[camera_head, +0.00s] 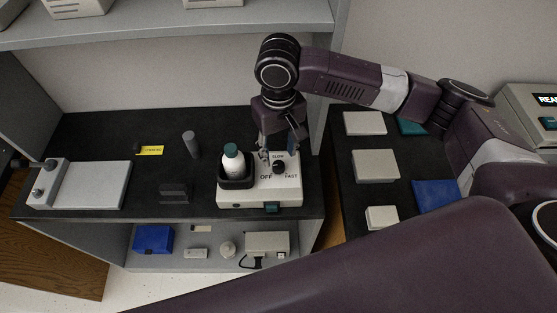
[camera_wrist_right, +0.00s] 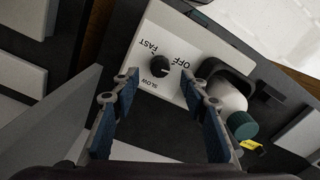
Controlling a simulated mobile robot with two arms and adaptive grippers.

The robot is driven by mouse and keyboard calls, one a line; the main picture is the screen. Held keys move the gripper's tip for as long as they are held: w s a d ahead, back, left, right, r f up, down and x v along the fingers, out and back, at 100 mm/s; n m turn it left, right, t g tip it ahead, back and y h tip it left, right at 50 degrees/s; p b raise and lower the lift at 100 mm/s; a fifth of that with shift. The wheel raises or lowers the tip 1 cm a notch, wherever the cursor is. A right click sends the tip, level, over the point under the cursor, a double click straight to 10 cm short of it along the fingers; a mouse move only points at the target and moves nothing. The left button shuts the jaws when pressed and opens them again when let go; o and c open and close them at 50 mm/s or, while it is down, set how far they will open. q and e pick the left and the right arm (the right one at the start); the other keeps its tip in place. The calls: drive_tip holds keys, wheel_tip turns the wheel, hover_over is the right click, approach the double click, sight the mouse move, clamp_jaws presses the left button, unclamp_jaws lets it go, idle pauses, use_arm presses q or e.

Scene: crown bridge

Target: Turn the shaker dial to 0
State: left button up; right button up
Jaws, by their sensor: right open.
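The shaker (camera_head: 233,198) is a white box on the black bench top, with a bottle in a black holder on its left. Its round black dial (camera_head: 279,167) sits on the top right, among the words OFF, SLOW and FAST. The dial also shows in the right wrist view (camera_wrist_right: 159,66); I cannot tell for sure where it points. My right gripper (camera_head: 272,152) is just above and behind the dial, pointing down. In the wrist view its open, empty fingers (camera_wrist_right: 158,88) lie to either side of the dial, apart from it. My left gripper is not in view.
The white bottle with a green cap (camera_head: 233,158) stands close to the right gripper. A grey cylinder (camera_head: 190,144), a yellow label (camera_head: 150,150) and a flat white device (camera_head: 90,185) lie further left. A shelf (camera_head: 180,30) hangs above.

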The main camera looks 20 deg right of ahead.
sight(279, 165)
drive_tip(key=shift+f, duration=2.4)
drive_tip(key=shift+c, duration=0.5)
